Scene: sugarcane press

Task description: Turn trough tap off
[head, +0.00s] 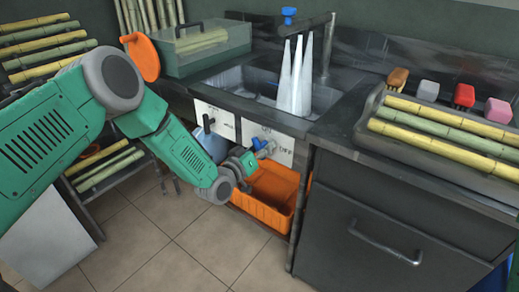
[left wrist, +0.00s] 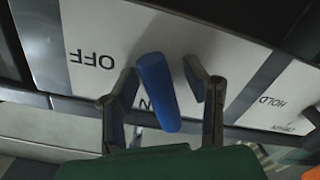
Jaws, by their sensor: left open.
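A blue lever handle (left wrist: 157,92) stands out from a white panel (left wrist: 110,30) in the left wrist view. The panel reads OFF, upside down, left of the lever; another word beside the lever is partly hidden. My left gripper (left wrist: 160,70) is open, with one finger on each side of the lever; I cannot tell whether either finger touches it. In the head view, my left gripper (head: 254,156) is low in front of the white panel (head: 282,147) under the sink. The blue lever (head: 262,143) shows there only in small part. My right gripper is not in view.
An orange crate (head: 262,213) stands below the panel. A black lever (head: 207,123) is on the panel to the left. The sink (head: 238,80) holds tall pale cones (head: 297,80). Cane pieces lie in a grey tray (head: 360,128) at right. The tiled floor in front is clear.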

